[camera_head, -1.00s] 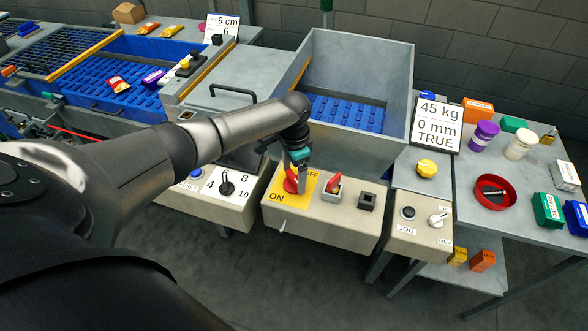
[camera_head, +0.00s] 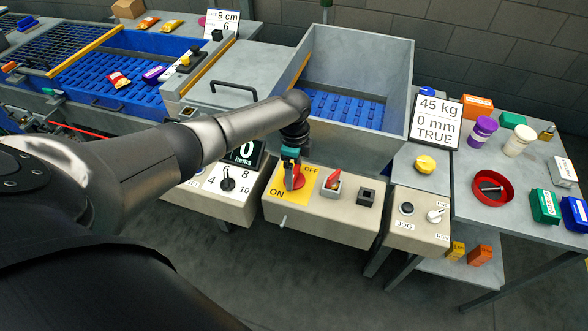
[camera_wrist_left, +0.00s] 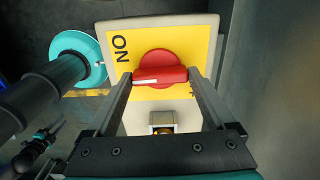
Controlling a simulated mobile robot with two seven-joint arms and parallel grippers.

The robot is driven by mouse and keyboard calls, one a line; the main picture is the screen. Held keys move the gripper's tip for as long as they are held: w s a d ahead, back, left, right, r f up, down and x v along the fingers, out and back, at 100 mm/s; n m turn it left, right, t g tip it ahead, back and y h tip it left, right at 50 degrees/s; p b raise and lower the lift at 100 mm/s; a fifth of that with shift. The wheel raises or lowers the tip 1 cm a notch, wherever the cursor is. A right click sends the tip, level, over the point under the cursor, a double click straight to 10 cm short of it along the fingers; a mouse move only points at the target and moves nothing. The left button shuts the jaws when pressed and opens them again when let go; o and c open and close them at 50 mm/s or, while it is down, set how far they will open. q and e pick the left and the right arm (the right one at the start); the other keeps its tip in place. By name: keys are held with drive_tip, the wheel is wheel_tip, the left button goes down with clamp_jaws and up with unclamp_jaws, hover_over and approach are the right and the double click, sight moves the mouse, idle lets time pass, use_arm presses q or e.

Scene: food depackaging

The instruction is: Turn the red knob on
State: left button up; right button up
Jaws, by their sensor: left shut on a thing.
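The red knob (camera_head: 299,182) sits on a yellow plate (camera_head: 309,186) marked ON and OFF, on a beige control box (camera_head: 330,226). My left gripper (camera_head: 289,179) is at the knob from above and hides part of it in the head view. In the left wrist view, the gripper (camera_wrist_left: 160,78) has its fingers at both ends of the knob's red handle (camera_wrist_left: 172,74), shut on it. The handle lies level there, its white-marked end to the left, just below the ON label. The OFF label is clear in the head view only.
Right of the knob are a red-tipped switch (camera_head: 332,184) and a black square button (camera_head: 367,197). A grey hopper (camera_head: 360,60) stands behind. A neighbouring box (camera_head: 421,224) carries a black button and a white knob. A teal disc (camera_wrist_left: 62,42) shows in the left wrist view.

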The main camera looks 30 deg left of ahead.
use_arm(q)
drive_tip(key=shift+w+r+m, duration=0.1)
drive_tip(key=shift+m, duration=0.2)
drive_tip(key=o, duration=1.1)
wheel_tip(320, 180, up, 15)
drive_tip(key=shift+r+p, duration=0.15)
drive_tip(key=shift+p, duration=0.55)
